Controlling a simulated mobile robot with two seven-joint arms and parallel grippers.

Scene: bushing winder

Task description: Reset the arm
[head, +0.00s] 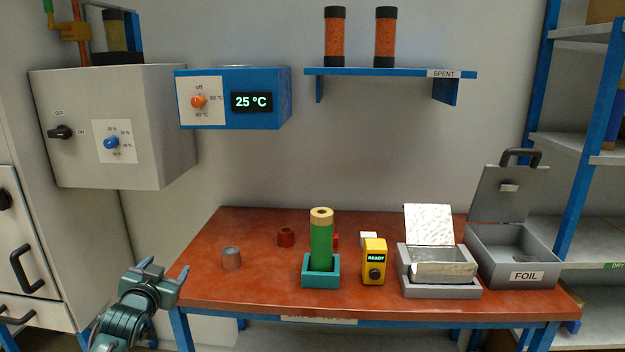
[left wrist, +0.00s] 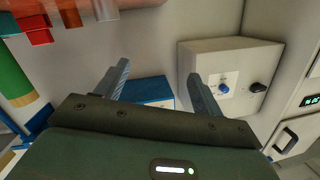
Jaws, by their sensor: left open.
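My left gripper (head: 165,268) is in front of the table's left end, at the lower left of the head view. Its two fingers are spread apart with nothing between them. The same fingers (left wrist: 158,70) show open and empty in the left wrist view, with the wall and cabinets beyond. A small grey cup-like bushing (head: 232,259) stands on the table, to the right of the gripper and apart from it. My right gripper is in neither view.
The red-brown table (head: 206,284) holds a green cylinder (head: 321,245) in a teal stand, a red ring (head: 286,237), a yellow device (head: 374,262), a foil-lined tray (head: 441,290) and an open FOIL box (head: 527,275). A grey control box (head: 150,165) and blue heater (head: 270,100) hang above.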

